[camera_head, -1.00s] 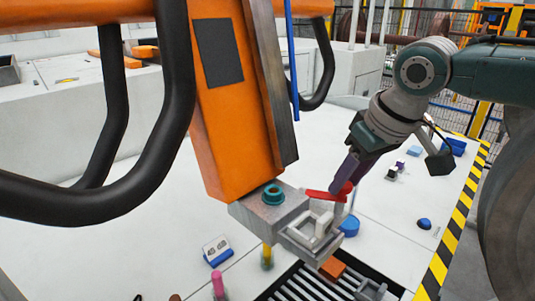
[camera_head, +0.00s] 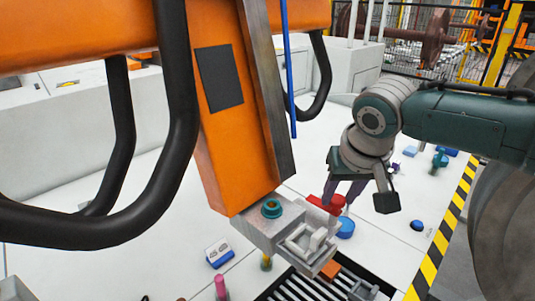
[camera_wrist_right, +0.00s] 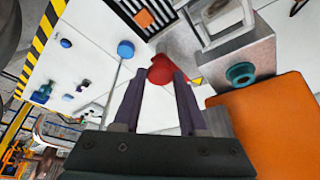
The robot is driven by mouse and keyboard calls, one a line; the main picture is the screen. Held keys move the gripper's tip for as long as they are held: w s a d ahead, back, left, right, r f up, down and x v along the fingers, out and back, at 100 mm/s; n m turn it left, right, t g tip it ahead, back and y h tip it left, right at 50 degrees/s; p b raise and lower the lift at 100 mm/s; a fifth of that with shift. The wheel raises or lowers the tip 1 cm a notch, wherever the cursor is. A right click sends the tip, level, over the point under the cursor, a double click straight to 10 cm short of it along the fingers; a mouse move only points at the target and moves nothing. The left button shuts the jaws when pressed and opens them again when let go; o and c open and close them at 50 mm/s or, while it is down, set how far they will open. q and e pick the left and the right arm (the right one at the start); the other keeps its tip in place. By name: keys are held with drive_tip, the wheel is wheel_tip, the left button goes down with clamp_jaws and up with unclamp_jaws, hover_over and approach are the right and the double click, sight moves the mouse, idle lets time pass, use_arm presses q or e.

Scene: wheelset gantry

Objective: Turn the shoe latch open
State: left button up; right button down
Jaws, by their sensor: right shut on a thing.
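The red latch handle (camera_head: 330,205) sits at the side of the grey metal shoe (camera_head: 268,229), below the orange column. In the right wrist view the red handle (camera_wrist_right: 161,69) shows its rounded end between the fingertips. My right gripper (camera_head: 342,192) comes down on the handle from above and is shut on it; in the wrist view its two dark fingers (camera_wrist_right: 157,80) stand on either side of the red part. The far end of the handle is partly hidden by the fingers. My left gripper is not in view.
The orange column (camera_head: 235,130) stands close on the left of my right gripper, with black curved bars (camera_head: 178,120) beyond. A blue round piece (camera_head: 345,228) lies near the handle. A slotted black grate (camera_head: 300,287) is below.

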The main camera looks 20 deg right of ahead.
idle(0.3)
drive_tip(key=shift+c, duration=2.2)
unclamp_jaws()
drive_tip(key=shift+s+r, duration=0.1)
drive_tip(key=shift+r, duration=0.25)
drive_tip(key=p+v, duration=0.1)
drive_tip(key=v, duration=0.8)
drive_tip(key=shift+a+r, duration=0.1)
drive_tip(key=shift+a, duration=0.05)
